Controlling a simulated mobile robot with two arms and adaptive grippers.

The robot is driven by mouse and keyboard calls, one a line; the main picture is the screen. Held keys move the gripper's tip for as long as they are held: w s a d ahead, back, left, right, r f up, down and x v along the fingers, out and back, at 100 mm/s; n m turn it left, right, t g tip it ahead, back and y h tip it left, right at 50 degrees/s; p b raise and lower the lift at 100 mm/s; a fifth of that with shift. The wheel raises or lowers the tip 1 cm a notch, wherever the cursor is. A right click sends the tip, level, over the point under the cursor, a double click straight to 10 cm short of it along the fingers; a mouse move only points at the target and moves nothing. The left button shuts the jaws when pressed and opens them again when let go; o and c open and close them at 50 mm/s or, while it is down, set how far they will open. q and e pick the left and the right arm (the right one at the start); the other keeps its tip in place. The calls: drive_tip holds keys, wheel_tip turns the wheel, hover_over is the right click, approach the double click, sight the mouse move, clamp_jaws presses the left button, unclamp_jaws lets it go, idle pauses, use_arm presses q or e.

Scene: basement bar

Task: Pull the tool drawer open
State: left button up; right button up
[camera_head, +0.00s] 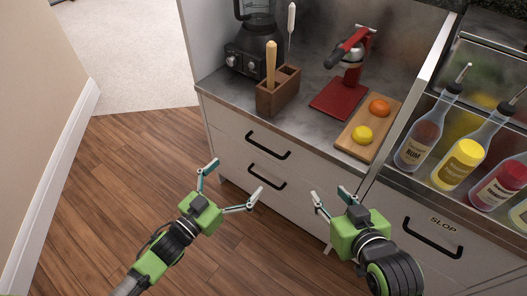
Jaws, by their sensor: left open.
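A white cabinet has two stacked drawers on its front. The upper drawer (225,140) has a black bar handle (268,147), and the lower drawer (232,170) has a similar handle (266,177). Both look closed, and neither shows a readable label, so I cannot tell which is the tool drawer. My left gripper (237,177) is open and empty, with its spread fingers in front of the drawers near the lower handle. My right gripper (329,191) is open and empty, to the right of the handles and in front of the cabinet.
A closed front marked SLOP (443,224) is at the right, below a rack of bottles (420,138). On the counter stand a blender (253,50), a wooden tool holder (279,92), a red press (340,98) and a board (360,148) with fruit. Wooden floor (120,180) is clear at left.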

sight(263, 148)
use_arm(q)
drive_tip(key=shift+b+x, duration=1.5)
drive_tip(key=shift+x, duration=4.75)
use_arm(e)
drive_tip(key=w+a+r+t+y, duration=0.1)
drive_tip(key=w+r+t, duration=0.1)
drive_tip(key=r+t, duration=0.2)
drive_tip(key=w+a+r+t+y, duration=0.1)
drive_tip(key=r+t, duration=0.3)
drive_tip(key=r, duration=0.7)
drive_tip(key=shift+w+a+r+y, duration=0.2)
drive_tip(key=shift+w+a+y, duration=0.2)
drive_tip(key=shift+w+a, duration=0.15)
use_arm(q)
drive_tip(key=shift+c, duration=0.4)
drive_tip(key=c, duration=1.2)
